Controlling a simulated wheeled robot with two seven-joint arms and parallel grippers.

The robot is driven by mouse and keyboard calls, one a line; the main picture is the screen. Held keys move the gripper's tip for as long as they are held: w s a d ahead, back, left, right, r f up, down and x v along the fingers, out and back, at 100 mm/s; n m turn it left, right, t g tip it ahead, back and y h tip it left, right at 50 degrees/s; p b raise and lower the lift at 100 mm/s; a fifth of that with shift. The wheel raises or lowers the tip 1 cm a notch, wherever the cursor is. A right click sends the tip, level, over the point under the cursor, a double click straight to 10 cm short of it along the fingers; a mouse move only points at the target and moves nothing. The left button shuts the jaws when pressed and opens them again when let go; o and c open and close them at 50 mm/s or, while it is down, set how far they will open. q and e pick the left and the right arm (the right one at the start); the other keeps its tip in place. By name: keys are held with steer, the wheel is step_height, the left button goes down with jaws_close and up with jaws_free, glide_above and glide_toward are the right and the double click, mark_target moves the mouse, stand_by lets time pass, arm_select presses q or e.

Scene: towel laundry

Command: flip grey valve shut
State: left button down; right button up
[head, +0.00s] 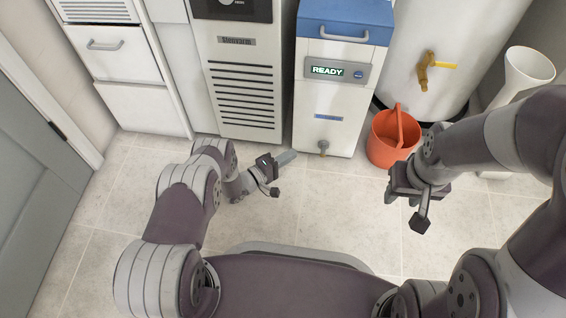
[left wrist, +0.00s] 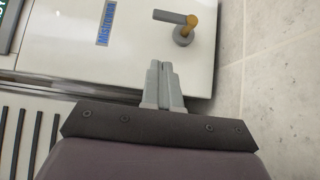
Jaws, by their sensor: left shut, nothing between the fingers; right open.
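The grey valve (head: 323,147) sits low on the front of the white unit (head: 325,105) with a blue lid. In the left wrist view the valve (left wrist: 174,18) shows a grey lever on a brass-coloured stem with a round grey base; the lever lies across the picture, its free end to the left. My left gripper (head: 290,157) is shut and empty, left of the valve and apart from it. In the left wrist view its fingertips (left wrist: 160,66) point towards the valve with a gap between. My right gripper (head: 408,207) is open and empty, in front of the orange bucket.
An orange bucket (head: 391,140) stands right of the white unit. A white tank (head: 410,50) with a yellow tap (head: 428,66) is behind it. A vented cabinet (head: 240,85) stands to the left. The tiled floor (head: 330,215) between my arms is clear.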

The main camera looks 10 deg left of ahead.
mark_target(323, 150)
arm_select(q)
steer(key=w+d+b, duration=0.3)
steer(key=d, duration=0.4)
